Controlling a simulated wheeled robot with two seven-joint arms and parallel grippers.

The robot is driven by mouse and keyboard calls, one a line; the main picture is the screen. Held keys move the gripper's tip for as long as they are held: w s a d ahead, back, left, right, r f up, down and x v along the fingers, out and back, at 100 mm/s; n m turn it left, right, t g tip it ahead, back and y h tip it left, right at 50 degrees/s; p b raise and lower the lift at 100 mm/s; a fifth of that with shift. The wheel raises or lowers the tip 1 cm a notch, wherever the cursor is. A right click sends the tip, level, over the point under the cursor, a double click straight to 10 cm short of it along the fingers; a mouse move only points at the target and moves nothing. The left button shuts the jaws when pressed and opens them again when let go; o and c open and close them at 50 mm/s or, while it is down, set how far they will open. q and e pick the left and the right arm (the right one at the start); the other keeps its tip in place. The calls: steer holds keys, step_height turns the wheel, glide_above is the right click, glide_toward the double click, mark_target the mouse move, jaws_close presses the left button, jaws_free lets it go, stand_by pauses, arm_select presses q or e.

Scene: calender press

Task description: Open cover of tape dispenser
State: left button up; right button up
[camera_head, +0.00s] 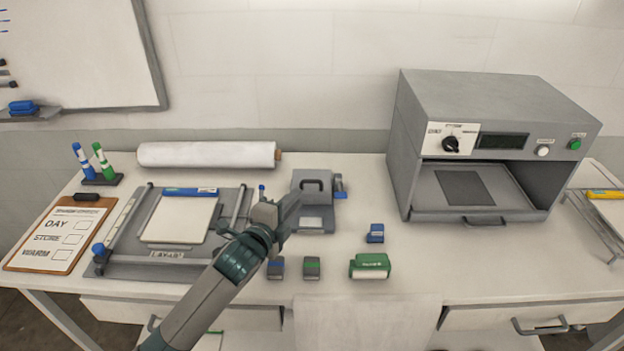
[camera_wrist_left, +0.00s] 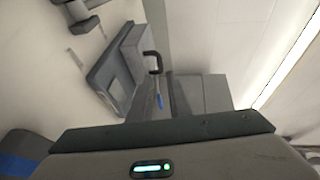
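The tape dispenser appears to be the grey device (camera_head: 313,217) at the middle of the table in the head view, with a dark handle loop on top and a blue part at its right. Its top looks down, though part of its left side is hidden by my gripper. My left gripper (camera_head: 277,212) is just left of the device, above the table. Its fingertips overlap the device's edge in the picture; I cannot tell whether they touch it or how far apart they are. The wrist view shows a dark handle (camera_wrist_left: 152,62) beyond the gripper body. My right gripper is out of view.
A paper trimmer (camera_head: 128,268) lies left, with a white roll (camera_head: 205,155) behind it. Small stamps, including a green one (camera_head: 370,267), stand in front of the device. A grey oven-like machine (camera_head: 500,95) stands right. Clear table lies between device and machine.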

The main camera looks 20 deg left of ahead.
mark_target(312, 182)
arm_select(q)
steer(key=p+x, duration=0.2)
steer(key=x, duration=1)
steer(key=shift+p, duration=0.4)
jaws_close()
stand_by(0.9)
